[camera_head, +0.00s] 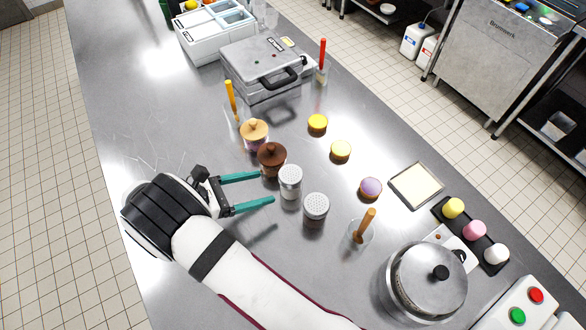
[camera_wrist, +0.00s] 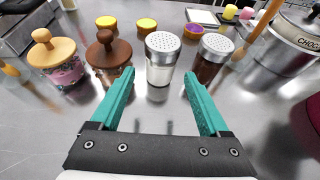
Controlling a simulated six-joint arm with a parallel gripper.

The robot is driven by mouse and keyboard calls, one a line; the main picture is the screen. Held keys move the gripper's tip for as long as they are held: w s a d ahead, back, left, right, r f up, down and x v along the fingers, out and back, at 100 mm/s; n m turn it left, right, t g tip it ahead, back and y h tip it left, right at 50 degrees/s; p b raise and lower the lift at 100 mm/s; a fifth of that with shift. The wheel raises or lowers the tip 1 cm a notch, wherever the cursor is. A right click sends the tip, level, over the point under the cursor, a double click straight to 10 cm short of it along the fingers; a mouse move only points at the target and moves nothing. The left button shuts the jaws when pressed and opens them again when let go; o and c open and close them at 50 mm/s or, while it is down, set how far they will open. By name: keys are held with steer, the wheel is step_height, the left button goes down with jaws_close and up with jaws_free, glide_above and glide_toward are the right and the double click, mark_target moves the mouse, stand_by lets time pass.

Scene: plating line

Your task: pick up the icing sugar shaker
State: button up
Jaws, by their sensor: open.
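The icing sugar shaker (camera_head: 290,185) is a clear jar of white powder with a perforated metal lid, upright on the steel counter. In the wrist view the icing sugar shaker (camera_wrist: 160,70) stands just beyond the fingertips, centred between them. My gripper (camera_head: 266,187) is open and empty, low over the counter, its teal fingers pointing at the shaker. A similar shaker with dark brown contents (camera_wrist: 206,70) stands to its right; this dark shaker (camera_head: 315,214) is also in the head view.
A brown-lidded jar (camera_head: 271,162) stands close left of the shaker, with a tan-lidded jar (camera_head: 254,136) beyond. A glass holding a wooden-handled tool (camera_head: 366,224) and a steel pot (camera_head: 428,284) are to the right. Several small cakes, including a purple one (camera_head: 371,187), sit behind.

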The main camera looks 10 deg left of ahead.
mark_target(302, 179)
steer(key=x, duration=1.2)
steer(key=shift+d+f, duration=0.25)
steer(key=shift+d, duration=0.15)
steer(key=c, duration=1.2)
